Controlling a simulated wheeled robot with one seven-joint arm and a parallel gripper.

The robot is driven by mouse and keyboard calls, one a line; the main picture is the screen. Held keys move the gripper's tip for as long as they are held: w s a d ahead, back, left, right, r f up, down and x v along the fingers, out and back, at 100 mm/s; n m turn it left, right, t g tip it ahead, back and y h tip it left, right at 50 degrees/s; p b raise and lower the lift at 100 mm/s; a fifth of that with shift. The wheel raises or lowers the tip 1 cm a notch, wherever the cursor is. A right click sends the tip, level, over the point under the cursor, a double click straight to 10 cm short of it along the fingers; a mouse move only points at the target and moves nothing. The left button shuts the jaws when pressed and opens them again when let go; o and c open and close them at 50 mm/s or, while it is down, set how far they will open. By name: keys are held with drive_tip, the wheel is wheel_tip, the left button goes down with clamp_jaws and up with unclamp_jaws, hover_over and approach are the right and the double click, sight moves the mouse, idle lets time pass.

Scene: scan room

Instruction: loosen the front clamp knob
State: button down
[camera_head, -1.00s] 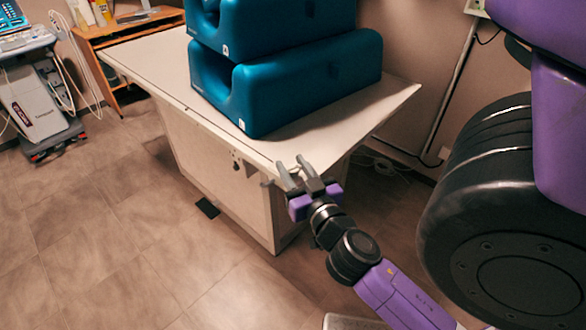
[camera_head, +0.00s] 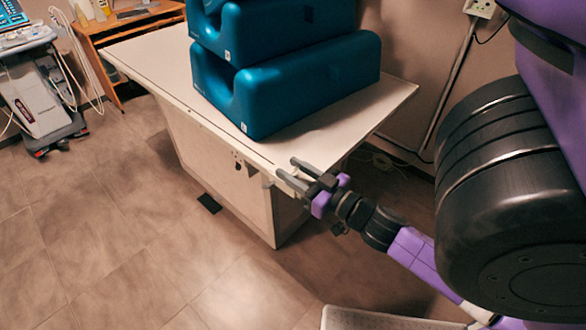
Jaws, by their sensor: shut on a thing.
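My gripper (camera_head: 287,167) is at the near right edge of the white table (camera_head: 400,95), reaching in from the lower right. Its two grey fingers point left and lie over the table edge. They are closed on the front clamp knob, which is small and mostly hidden between them. I cannot make out the knob's shape or how far it is turned. My purple and black wrist runs down to the right from the fingers.
Large teal foam blocks (camera_head: 310,90) are stacked on the table behind my gripper. A wooden desk (camera_head: 110,32) and a wheeled medical device (camera_head: 38,90) stand at the far left. A light mesh-like panel (camera_head: 370,320) is at the bottom.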

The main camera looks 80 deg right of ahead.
drive_tip(key=shift+f, duration=0.15)
drive_tip(key=c, duration=0.9)
unclamp_jaws()
drive_tip(key=shift+s, duration=0.1)
drive_tip(key=b+v, duration=0.1)
drive_tip(key=v, duration=0.6)
drive_tip(key=shift+s+a, duration=0.2)
drive_tip(key=shift+s, duration=0.1)
